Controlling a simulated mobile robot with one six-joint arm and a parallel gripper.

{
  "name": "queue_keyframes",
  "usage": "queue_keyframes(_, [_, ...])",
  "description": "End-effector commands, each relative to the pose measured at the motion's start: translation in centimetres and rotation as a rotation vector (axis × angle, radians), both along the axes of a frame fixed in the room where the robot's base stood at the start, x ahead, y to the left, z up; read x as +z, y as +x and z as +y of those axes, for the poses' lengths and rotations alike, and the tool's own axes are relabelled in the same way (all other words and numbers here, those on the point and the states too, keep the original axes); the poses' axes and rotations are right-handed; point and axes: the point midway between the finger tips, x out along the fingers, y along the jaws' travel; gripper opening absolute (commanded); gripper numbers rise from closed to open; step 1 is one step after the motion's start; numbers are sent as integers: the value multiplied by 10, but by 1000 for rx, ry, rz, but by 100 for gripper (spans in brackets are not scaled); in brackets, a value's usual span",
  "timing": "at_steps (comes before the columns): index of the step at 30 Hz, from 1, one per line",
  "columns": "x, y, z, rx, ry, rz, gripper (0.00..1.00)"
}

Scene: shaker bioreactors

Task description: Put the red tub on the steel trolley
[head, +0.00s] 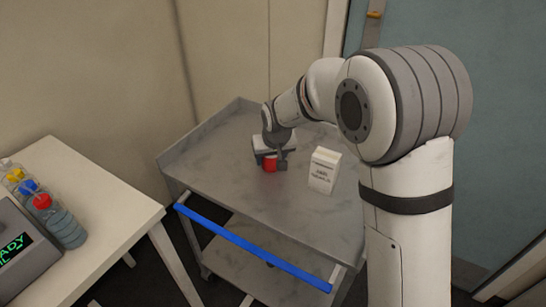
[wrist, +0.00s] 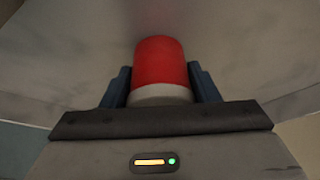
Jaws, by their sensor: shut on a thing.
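The red tub (head: 270,164) is between the fingers of my gripper (head: 270,160), over the top shelf of the steel trolley (head: 225,165). In the wrist view the red tub (wrist: 160,65) shows a pale band at its near end, with a dark blue finger on each side. My gripper (wrist: 160,90) is shut on it. I cannot tell whether the tub touches the shelf or is just above it.
A white carton (head: 324,171) stands on the trolley to the right of my gripper. A blue handle bar (head: 250,248) runs along the trolley's front edge. A white table (head: 90,200) at left holds several bottles (head: 68,232) and a device with a green display (head: 12,246).

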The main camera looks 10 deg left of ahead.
Motion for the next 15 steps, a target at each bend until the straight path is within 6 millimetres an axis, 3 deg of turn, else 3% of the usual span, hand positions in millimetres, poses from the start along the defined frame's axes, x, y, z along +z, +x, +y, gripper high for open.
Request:
queue_keyframes(4, [-4, 0, 0, 0, 0, 0, 30])
queue_keyframes(5, [-4, 0, 0, 0, 0, 0, 56])
queue_keyframes(12, [-3, 0, -1, -1, 0, 1, 76])
queue_keyframes(15, [-3, 0, -1, -1, 0, 1, 77])
